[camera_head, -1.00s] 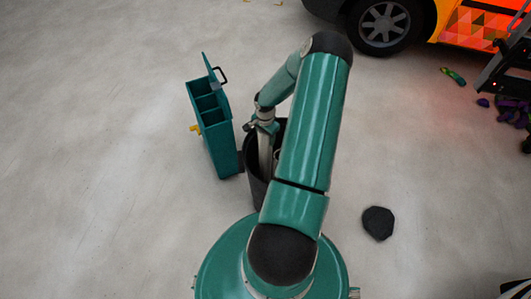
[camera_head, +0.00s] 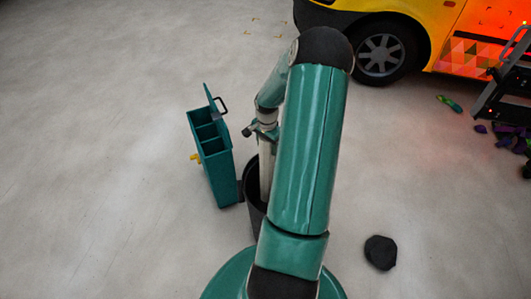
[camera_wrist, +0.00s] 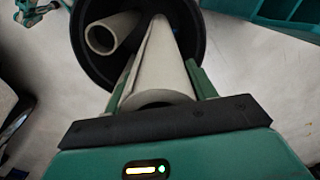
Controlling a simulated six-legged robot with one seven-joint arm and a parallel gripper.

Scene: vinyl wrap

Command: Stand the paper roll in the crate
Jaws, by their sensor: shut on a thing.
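My gripper (camera_wrist: 160,88) is shut on a pale paper roll (camera_wrist: 162,58). In the head view the roll (camera_head: 265,178) hangs nearly upright below my gripper (camera_head: 264,137). Its lower part is inside or over a round black bin (camera_head: 251,208); my arm hides part of this, and I cannot tell where its bottom end is. The bin (camera_wrist: 84,62) also shows in the wrist view, with a second pale roll (camera_wrist: 102,38) leaning inside. A teal crate (camera_head: 222,180) with open compartments stands left of the bin, upright on the floor. The crate's edge shows at the wrist view's top right (camera_wrist: 285,12).
The crate has a raised lid or panel with a dark handle (camera_head: 219,103) at its far end. A dark rock-like lump (camera_head: 380,252) lies to the right. A yellow and orange van (camera_head: 425,35) stands at the back right. The floor left of the crate is clear.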

